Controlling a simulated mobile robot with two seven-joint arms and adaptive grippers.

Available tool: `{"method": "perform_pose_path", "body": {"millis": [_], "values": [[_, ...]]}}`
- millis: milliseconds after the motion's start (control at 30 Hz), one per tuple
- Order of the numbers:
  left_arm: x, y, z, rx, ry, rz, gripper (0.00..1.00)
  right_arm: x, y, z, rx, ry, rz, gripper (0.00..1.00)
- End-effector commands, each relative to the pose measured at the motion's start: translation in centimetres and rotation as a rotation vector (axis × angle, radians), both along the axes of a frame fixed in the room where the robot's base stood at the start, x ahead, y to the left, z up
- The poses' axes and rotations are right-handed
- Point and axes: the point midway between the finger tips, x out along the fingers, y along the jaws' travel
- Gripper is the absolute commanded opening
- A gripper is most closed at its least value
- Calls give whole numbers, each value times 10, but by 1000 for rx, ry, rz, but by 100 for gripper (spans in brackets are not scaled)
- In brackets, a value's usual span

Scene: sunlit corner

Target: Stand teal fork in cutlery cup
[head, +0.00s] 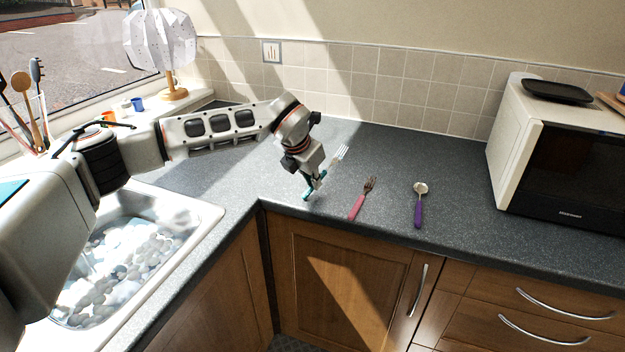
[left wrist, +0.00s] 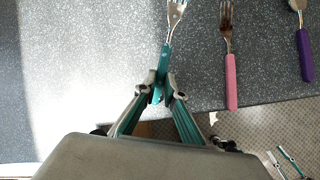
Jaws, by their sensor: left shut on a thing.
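The teal fork (head: 341,154) is at the counter's inner corner, its silver tines pointing to the back. My left gripper (head: 315,184) points down over it and is shut on its teal handle. The left wrist view shows the fingertips (left wrist: 161,86) closed around the handle of the fork (left wrist: 166,56), with the tines reaching away. I cannot tell whether the fork still touches the counter. I see nothing that is clearly the cutlery cup; a holder with upright utensils (head: 38,110) stands at the far left.
A pink-handled fork (head: 357,206) and a purple-handled spoon (head: 418,211) lie right of the gripper; the pink fork (left wrist: 230,75) is close. A microwave (head: 510,125) stands at the right. The sink (head: 205,222) is at the left. The counter behind the cutlery (head: 420,155) is clear.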

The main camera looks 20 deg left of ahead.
Motion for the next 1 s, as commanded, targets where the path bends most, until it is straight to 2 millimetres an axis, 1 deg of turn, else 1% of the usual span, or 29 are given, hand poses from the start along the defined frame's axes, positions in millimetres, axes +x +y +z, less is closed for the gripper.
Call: {"method": "perform_pose_path", "body": {"millis": [233,300,333,633,767,867,1000], "values": [[0,0,-3,-1,0,0,0,0,0,-1,0,0,0,26],[0,0,-2,0,0,0,23,0,0,-1,0,0,0,26],[0,0,-2,0,0,0,27,0,0,-1,0,0,0,26],[0,0,-2,0,0,0,27,0,0,-1,0,0,0,26],[-1,0,4,0,-1,0,27,0,0,1,0,-1,0,26],[-7,1,16,-1,-3,-1,27,1,0,0,0,-1,0,26],[-20,2,40,-1,-3,-1,27,0,0,-1,0,-1,1,26]]}}
